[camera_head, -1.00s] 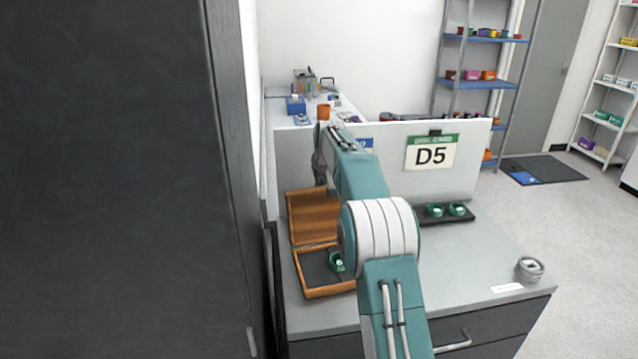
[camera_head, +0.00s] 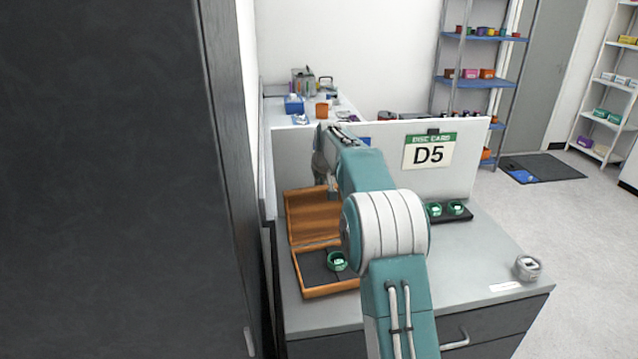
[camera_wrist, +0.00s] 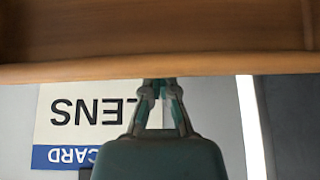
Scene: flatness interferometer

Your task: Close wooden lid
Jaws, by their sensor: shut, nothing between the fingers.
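The wooden box (camera_head: 326,291) lies open on the grey counter, with a dark inside and a green ring-shaped part (camera_head: 337,261) in it. Its wooden lid (camera_head: 312,218) stands raised at the back of the box, leaning against or near the white partition. My gripper (camera_head: 332,192) is at the lid's upper edge, partly hidden by my arm. In the wrist view, the lid's edge (camera_wrist: 100,72) crosses the upper part, and my gripper (camera_wrist: 160,86) is shut and empty, its fingertips right at that edge. I cannot tell whether they touch the lid.
A white partition (camera_head: 390,155) with a D5 card (camera_head: 429,151) stands behind the box. A dark tray (camera_head: 462,217) with green ring parts is to the right, and a small grey object (camera_head: 528,267) is near the counter's right end. A dark cabinet (camera_head: 100,180) fills the left.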

